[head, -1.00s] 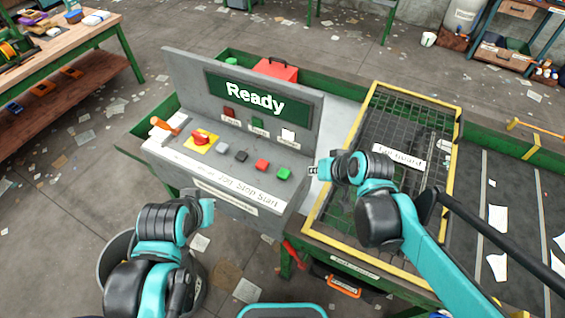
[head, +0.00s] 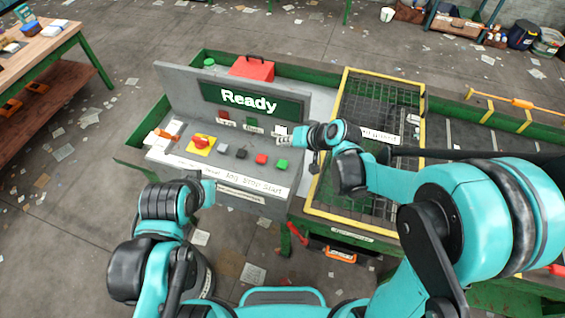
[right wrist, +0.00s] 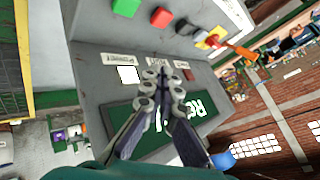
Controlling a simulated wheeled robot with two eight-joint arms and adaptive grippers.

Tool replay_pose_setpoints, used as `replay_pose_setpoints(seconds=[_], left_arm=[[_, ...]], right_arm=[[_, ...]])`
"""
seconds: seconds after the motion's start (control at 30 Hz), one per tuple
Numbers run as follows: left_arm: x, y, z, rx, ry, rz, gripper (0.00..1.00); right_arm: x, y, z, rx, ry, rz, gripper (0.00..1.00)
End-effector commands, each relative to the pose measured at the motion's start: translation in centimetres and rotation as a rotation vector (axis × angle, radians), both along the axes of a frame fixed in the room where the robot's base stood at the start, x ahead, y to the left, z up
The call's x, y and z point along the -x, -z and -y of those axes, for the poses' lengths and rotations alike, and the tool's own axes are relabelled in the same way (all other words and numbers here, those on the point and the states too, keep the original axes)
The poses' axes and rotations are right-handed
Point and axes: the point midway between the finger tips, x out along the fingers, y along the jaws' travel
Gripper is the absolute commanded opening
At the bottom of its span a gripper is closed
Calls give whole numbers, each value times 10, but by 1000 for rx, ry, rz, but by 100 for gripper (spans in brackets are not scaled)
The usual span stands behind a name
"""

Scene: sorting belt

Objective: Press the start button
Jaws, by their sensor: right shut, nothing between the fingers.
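The green start button (head: 282,164) is at the right end of the button row on the grey console (head: 165,100), above the word "Start". It also shows at the top edge of the right wrist view (right wrist: 126,7). My right gripper (head: 283,142) is shut and empty, beyond the green button and in front of the upright panel. In the right wrist view its closed fingertips (right wrist: 162,74) point toward the console, apart from the green button. My left gripper (head: 208,190) hangs in front of the console's left part; its fingers are not clear. The display reads "Ready".
A red button (head: 261,159), a black, a grey and a red-on-yellow stop button (head: 201,144) sit left of the green one. A yellow-framed mesh guard (head: 345,110) stands to the right. A red box (head: 252,68) is behind the panel.

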Motion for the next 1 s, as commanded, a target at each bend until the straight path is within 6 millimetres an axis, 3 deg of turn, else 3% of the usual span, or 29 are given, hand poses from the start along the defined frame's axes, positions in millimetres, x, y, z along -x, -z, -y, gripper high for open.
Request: replay_pose_setpoints(seconds=[0.27,0.73,1.0], left_arm=[[0,11,0,0,0,0,0],[0,63,0,0,0,0,0],[0,72,0,0,0,0,0]], right_arm=[[0,14,0,1,1,0,0],[0,79,0,1,1,0,0],[0,88,0,1,1,0,0]])
